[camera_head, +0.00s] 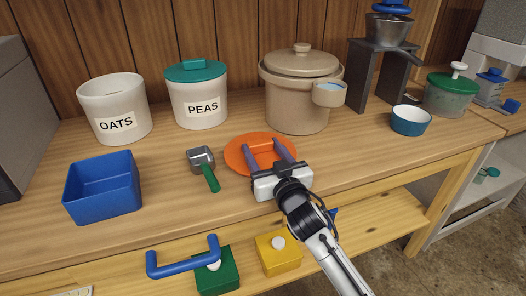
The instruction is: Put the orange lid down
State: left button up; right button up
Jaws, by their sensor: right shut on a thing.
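The orange lid (236,147) is a flat disc over the wooden counter, in the middle of the view. My right gripper (262,146) reaches in from the lower right, with its fingers over the lid. It is shut on the lid's raised handle (258,145) between the fingertips. The lid looks level; I cannot tell whether it touches the counter or hangs just above it. My left gripper is not in view.
A scoop with a green handle (211,178) lies close left of the lid. A blue bin (103,188), the open OATS canister (115,108), the lidded PEAS canister (198,98) and a large beige crock (296,95) stand around. Bare counter (370,160) lies to the right.

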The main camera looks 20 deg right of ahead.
jog(key=o, duration=1.1)
jog(key=shift+c, duration=0.2)
jog(key=shift+r, duration=0.15)
jog(key=s, duration=1.2)
jog(key=shift+d+p, duration=0.25)
jog(key=shift+p, duration=0.05)
